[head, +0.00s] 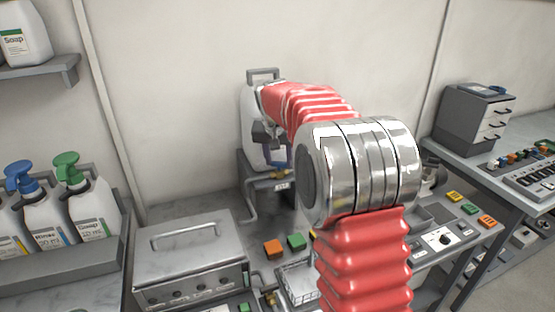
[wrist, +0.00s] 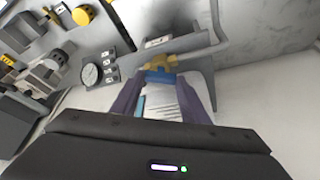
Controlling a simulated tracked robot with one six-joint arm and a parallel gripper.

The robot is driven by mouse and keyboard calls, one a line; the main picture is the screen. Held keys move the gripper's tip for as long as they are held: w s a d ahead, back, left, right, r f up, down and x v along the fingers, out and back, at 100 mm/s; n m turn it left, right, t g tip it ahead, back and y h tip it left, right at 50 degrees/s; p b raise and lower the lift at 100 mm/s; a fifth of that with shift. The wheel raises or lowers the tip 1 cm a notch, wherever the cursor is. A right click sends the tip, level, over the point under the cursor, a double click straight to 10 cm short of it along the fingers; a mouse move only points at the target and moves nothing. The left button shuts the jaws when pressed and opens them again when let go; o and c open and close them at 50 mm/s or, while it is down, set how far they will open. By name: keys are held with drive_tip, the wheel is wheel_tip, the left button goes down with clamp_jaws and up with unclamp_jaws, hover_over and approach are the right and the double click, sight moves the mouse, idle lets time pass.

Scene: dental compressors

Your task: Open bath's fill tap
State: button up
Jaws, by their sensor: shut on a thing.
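The fill tap is a small brass tap with a blue handle; in the wrist view its brass body (wrist: 158,62) sits just beyond my fingertips. In the head view the brass part (head: 281,174) shows low at the front of a white jug (head: 252,120) on a grey stand (head: 252,168). My gripper (wrist: 162,80) has its purple fingers on either side of the blue handle (wrist: 160,76), shut on it. In the head view my gripper (head: 277,160) is partly hidden by my arm. The turn of the handle is hard to judge.
A grey metal bath unit (head: 190,262) stands at the lower left. Bottles with blue and green pumps (head: 85,200) stand in a tray farther left. A control panel (head: 440,240) is at right.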

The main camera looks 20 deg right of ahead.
drive_tip(key=shift+a, duration=0.25)
drive_tip(key=shift+c, duration=1.2)
drive_tip(key=shift+d, duration=0.15)
drive_tip(key=shift+d+n, duration=0.1)
drive_tip(key=shift+n, duration=0.5)
drive_tip(key=shift+d+n+t+y, duration=0.15)
drive_tip(key=shift+n+y, duration=0.4)
drive_tip(key=shift+n, duration=0.6)
drive_tip(key=shift+d+n+t+y, duration=0.1)
drive_tip(key=shift+n+t+y, duration=0.15)
drive_tip(key=shift+n+y, duration=0.6)
drive_tip(key=shift+n+h, duration=0.3)
drive_tip(key=shift+n, duration=0.2)
drive_tip(key=o, duration=1.1)
drive_tip(key=shift+c, duration=0.2)
drive_tip(key=shift+s, duration=0.1)
